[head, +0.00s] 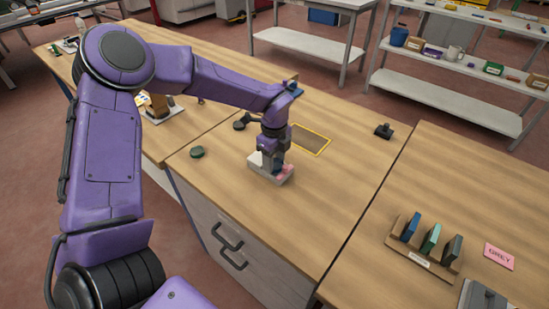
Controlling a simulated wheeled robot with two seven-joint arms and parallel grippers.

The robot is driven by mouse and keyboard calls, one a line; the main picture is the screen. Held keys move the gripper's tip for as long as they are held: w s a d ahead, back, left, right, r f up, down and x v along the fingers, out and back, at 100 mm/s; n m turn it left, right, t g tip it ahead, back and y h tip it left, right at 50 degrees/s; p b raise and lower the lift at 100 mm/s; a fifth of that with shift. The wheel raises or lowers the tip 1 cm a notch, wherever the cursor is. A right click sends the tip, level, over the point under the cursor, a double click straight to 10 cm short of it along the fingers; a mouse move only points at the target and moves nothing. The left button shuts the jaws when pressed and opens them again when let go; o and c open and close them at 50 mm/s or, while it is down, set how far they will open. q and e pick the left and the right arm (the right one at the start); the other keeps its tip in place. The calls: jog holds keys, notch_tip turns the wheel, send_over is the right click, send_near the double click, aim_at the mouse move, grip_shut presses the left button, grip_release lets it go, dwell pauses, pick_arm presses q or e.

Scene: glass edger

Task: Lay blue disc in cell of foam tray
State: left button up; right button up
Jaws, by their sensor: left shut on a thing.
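My left gripper (268,163) points down at a small pale grey tray (257,171), which looks like the foam tray, on the middle table. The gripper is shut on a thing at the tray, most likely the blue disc. The disc is hidden by the fingers and wrist, so I cannot tell whether it touches a cell. Pink shows at the tray's right side. A dark green disc (197,152) lies on the table left of the tray. My right gripper is not in view.
A yellow-outlined dark rectangle (310,140) lies behind the gripper. A small black object (384,131) stands farther right. A brown rack (424,258) holds blue, green and grey plates beside a pink card (499,256). The wood between tray and rack is clear.

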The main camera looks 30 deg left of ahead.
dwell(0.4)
pick_arm(q)
jog(key=o, duration=1.1)
jog(key=shift+r, duration=0.1)
jog(key=shift+r+p, duration=2.7)
jog(key=shift+r, duration=1.25)
jog(key=shift+r, duration=0.1)
